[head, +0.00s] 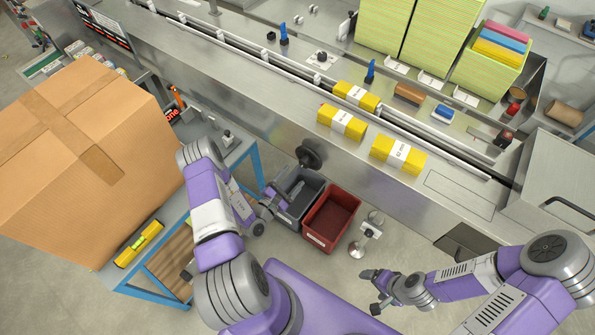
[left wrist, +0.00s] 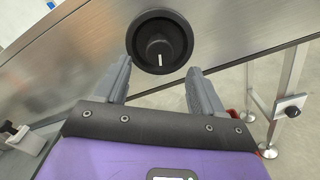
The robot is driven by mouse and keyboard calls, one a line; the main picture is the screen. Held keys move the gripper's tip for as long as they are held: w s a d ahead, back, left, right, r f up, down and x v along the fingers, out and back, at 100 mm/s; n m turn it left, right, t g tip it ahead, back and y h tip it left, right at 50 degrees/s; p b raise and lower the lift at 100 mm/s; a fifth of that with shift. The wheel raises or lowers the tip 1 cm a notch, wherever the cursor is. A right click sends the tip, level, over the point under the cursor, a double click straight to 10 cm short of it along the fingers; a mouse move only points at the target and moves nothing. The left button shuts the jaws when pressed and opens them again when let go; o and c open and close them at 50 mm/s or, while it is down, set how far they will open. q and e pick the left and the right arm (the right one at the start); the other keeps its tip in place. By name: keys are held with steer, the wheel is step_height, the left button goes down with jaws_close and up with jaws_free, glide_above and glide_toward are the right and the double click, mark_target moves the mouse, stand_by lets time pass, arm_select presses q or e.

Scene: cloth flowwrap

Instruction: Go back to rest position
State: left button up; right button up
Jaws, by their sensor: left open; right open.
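My left gripper (head: 273,200) is beside the grey bin, below the front edge of the steel machine, and holds nothing. In the left wrist view its two fingers (left wrist: 158,85) are spread apart, with a black round knob (left wrist: 160,42) on the machine's front beyond them. The knob (head: 309,153) also shows in the head view, above the bins. My right gripper (head: 373,289) is at the lower right over the floor, open and empty, clear of the machine.
A grey bin (head: 318,183) and a red bin (head: 352,207) stand below the machine (head: 270,110). Yellow wrapped packs (head: 342,122) lie on the machine. A large cardboard box (head: 140,150) is at left on a blue-framed table (head: 165,290). A metal stand (head: 358,249) stands between the red bin and my right gripper.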

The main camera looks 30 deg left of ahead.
arm_select(q)
steer(key=shift+s, duration=0.65)
